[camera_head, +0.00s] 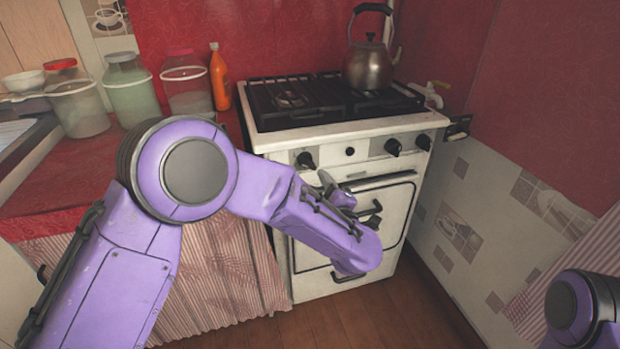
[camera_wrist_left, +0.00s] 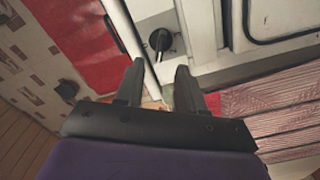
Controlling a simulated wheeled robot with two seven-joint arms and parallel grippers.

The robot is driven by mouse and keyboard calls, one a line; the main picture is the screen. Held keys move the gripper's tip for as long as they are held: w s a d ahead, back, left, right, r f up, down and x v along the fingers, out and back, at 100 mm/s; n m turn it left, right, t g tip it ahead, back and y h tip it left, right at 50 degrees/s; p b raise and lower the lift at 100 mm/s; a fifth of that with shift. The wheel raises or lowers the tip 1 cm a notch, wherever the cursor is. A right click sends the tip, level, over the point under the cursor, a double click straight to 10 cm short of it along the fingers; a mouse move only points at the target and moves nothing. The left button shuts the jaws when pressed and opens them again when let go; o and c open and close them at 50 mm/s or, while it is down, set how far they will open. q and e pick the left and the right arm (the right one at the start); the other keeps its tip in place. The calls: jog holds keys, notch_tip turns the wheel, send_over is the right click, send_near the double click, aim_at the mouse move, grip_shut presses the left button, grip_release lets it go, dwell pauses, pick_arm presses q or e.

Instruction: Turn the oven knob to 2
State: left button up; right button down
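The white oven (camera_head: 400,200) has dark knobs along its front panel: a left knob (camera_head: 305,160), a small middle one (camera_head: 350,151) and two at the right (camera_head: 393,147). My left gripper (camera_head: 334,188) is in front of the panel, below and right of the left knob, partly hidden by my wrist. In the left wrist view, its two fingers (camera_wrist_left: 160,82) are apart with nothing between them. A dark knob (camera_wrist_left: 160,40) on a grey plate lies just beyond the fingertips, apparently not touched. The dial marks are too small to read. My right gripper is out of view.
A kettle (camera_head: 368,66) stands on the black hob (camera_head: 290,98). Jars (camera_head: 130,92) and an orange bottle (camera_head: 219,78) stand on the red counter (camera_head: 90,165) at left. The oven door handle (camera_head: 375,182) juts out below the knobs. A tiled wall (camera_head: 480,220) closes the right.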

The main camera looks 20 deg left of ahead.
aim_at(309, 168)
pick_arm(q)
jog(key=x, duration=0.7)
jog(key=shift+w+a+f, duration=0.1)
jog(key=shift+w+a, duration=0.1)
grip_shut()
jog(key=shift+s+n+b, duration=0.1)
jog(key=shift+n+b, duration=0.2)
jog(key=n+b, duration=0.6)
jog(key=n, duration=0.5)
jog(key=shift+f, duration=0.15)
